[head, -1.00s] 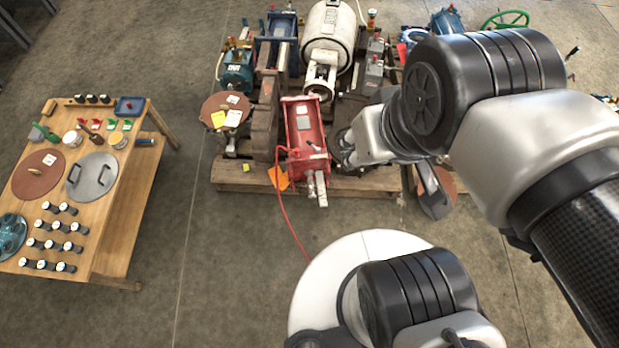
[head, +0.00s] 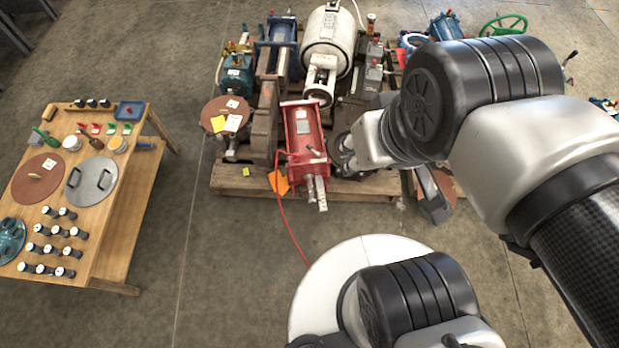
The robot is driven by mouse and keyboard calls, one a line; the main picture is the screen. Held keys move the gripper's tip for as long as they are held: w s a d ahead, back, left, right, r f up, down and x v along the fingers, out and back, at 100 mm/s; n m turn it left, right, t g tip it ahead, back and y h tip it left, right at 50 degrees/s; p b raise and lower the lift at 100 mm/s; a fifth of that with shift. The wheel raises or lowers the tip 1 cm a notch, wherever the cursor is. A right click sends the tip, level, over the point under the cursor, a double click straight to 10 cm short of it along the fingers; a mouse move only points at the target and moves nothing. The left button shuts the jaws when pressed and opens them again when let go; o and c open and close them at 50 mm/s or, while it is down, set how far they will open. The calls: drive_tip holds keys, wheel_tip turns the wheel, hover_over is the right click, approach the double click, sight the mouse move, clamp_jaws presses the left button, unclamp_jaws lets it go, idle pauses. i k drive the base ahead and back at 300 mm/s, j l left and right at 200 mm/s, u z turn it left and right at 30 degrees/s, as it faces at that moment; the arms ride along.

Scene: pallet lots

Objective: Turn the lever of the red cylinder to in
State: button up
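The red cylinder (head: 303,130) lies near the front edge of the pallet, its rods pointing toward me. A small red lever-like part (head: 314,152) shows on its near end; its exact setting is too small to read. A thin red hose runs from the cylinder down to the floor. My gripper (head: 345,157) is just right of the cylinder's near end, beneath my wrist. Only a dark bit of it shows; its fingers are hidden, and I cannot tell whether it touches the cylinder.
The wooden pallet (head: 240,184) is crowded: a white tank (head: 326,42), a blue cylinder (head: 278,48) and a brown disc (head: 226,113) stand around the red cylinder. An orange tag (head: 279,181) lies at its left. A wooden table (head: 112,235) stands left, with clear floor between.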

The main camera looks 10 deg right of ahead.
sight(317, 153)
drive_tip(key=i+l+u, duration=0.1)
drive_tip(key=i+l, duration=0.15)
drive_tip(key=i, duration=0.2)
drive_tip(key=i+l+u, duration=0.15)
drive_tip(key=i, duration=0.3)
drive_tip(key=l, duration=0.1)
